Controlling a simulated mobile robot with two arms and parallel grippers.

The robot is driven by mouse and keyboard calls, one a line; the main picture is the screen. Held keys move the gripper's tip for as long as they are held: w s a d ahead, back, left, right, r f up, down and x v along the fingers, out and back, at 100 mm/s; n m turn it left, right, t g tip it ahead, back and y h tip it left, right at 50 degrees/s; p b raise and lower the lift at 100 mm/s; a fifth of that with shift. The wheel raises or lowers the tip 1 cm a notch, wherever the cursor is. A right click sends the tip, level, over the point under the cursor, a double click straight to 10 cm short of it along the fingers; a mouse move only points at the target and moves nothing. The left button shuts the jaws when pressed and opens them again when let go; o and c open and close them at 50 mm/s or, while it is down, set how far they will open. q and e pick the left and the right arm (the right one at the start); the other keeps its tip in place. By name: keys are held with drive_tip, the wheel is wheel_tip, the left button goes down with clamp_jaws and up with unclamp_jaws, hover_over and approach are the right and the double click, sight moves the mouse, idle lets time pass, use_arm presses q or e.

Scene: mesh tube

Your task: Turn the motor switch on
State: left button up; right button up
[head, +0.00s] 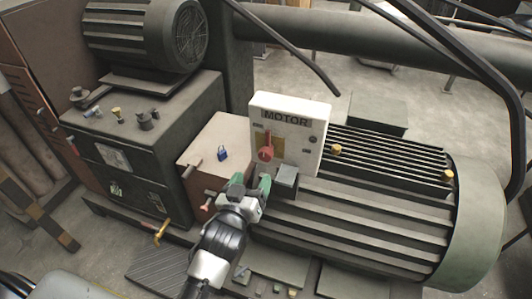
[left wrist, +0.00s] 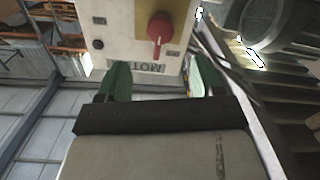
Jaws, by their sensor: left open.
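The white motor panel (head: 314,145) has a MOTOR label at its top and stands beside the large ribbed motor. The red motor switch (head: 266,153) is on its front, with its handle pointing up toward the label. In the left wrist view the panel (left wrist: 113,20) is upside down, and the red switch (left wrist: 159,28) shows its handle pointing toward the label. My left gripper (head: 250,186) is open and empty, in front of and below the switch. Its two green fingers (left wrist: 160,80) are apart, and the switch lies beyond them, untouched. My right gripper is not in view.
A blue padlock (head: 222,153) sits on the box left of the panel. The ribbed motor (head: 375,215) fills the right. A dark cabinet (head: 140,150) with a second motor (head: 145,35) stands at left. A grey block (head: 287,177) juts out close to the gripper.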

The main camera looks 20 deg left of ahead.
sight(264, 157)
use_arm(q)
drive_tip(key=w+p, duration=0.1)
drive_tip(key=w, duration=0.2)
drive_tip(key=shift+w+a, duration=0.1)
drive_tip(key=shift+w, duration=0.3)
drive_tip(key=w, duration=0.3)
drive_tip(key=w+p, duration=0.1)
drive_tip(key=w, duration=0.1)
drive_tip(key=shift+d, duration=0.25)
drive_tip(key=shift+w+f, duration=0.15)
drive_tip(key=shift+w, duration=0.4)
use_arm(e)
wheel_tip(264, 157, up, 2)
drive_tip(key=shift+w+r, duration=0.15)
use_arm(q)
drive_tip(key=c, duration=0.9)
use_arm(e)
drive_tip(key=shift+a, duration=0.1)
